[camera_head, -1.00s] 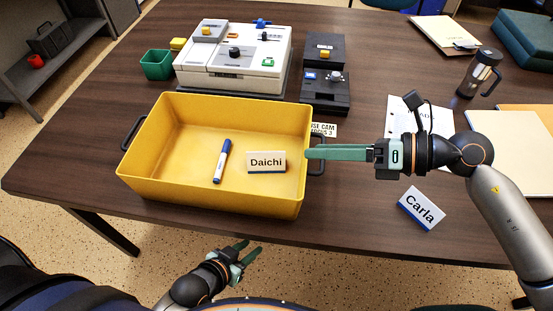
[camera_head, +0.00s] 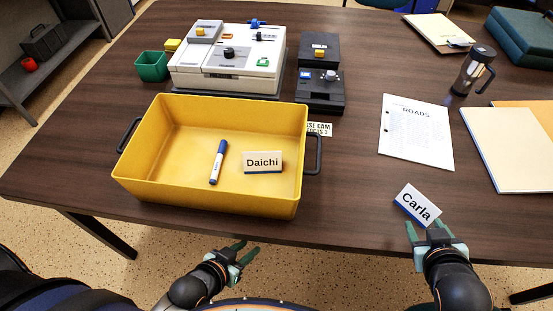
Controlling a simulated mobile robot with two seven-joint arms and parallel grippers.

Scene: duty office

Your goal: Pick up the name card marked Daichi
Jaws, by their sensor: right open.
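The name card marked Daichi (camera_head: 262,163) stands inside the yellow bin (camera_head: 205,197), toward its right side, with its text facing me. A blue and white marker (camera_head: 218,162) lies to its left in the bin. A second name card marked Carla (camera_head: 417,205) is on the table near the front edge, to the right of the bin. My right gripper (camera_head: 429,228) is open just in front of the Carla card, with nothing seen between its fingers; I cannot tell whether it touches the card. My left gripper (camera_head: 241,252) is open and empty in front of the table, below the bin.
A white device (camera_head: 228,62), a black device (camera_head: 320,90) and a green cup (camera_head: 152,66) stand behind the bin. A ROADS paper (camera_head: 416,135), a dark tumbler (camera_head: 474,70) and folders (camera_head: 510,150) lie to the right. The table between bin and paper is mostly clear.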

